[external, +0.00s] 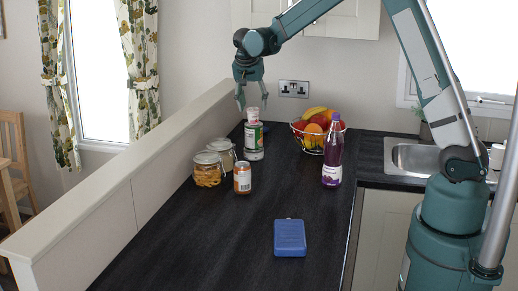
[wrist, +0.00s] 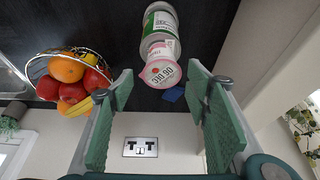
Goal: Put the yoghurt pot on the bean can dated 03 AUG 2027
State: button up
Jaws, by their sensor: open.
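The yoghurt pot (external: 253,116), small and pink-white, sits upright on top of a green-and-white can (external: 253,136). In the wrist view the pot (wrist: 162,68) shows its pink lid with printed characters, with the can (wrist: 160,22) directly beneath and beyond it. The can's lower part looks pale, and I cannot tell whether it is one can or two stacked. No date on the can is readable. My gripper (external: 252,103) is open just above the pot, its fingers apart on either side; in the wrist view the fingertips (wrist: 170,82) do not touch it.
Glass jars (external: 208,169) and an orange-labelled can (external: 242,178) stand left of the green can. A wire fruit bowl (external: 312,137) and a purple bottle (external: 332,155) stand to its right. A blue box (external: 290,238) lies in front on the dark worktop (external: 200,245). A low wall borders the left.

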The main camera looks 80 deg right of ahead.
jog(key=v, duration=0.9)
dwell(0.5)
jog(key=s+a+r+n+t, duration=0.1)
jog(key=s+a+r+n, duration=0.25)
jog(key=a, duration=0.65)
jog(key=s+a+r+n+t+y, duration=0.1)
jog(key=s+a+r+n+t, duration=0.2)
jog(key=a, duration=0.7)
jog(key=s+a+r+n, duration=0.2)
jog(key=s+a+r, duration=0.15)
jog(key=a, duration=0.55)
jog(key=s+a+f+n+t+y, duration=0.1)
jog(key=s+a+f+n, duration=0.2)
jog(key=s+a, duration=0.8)
jog(key=s+a+f+n+t+y, duration=0.2)
jog(key=s+a+f+n, duration=0.2)
jog(key=s+a, duration=0.7)
jog(key=shift+a+n+y, duration=0.3)
jog(key=shift+a+n, duration=0.4)
jog(key=shift+n, duration=0.55)
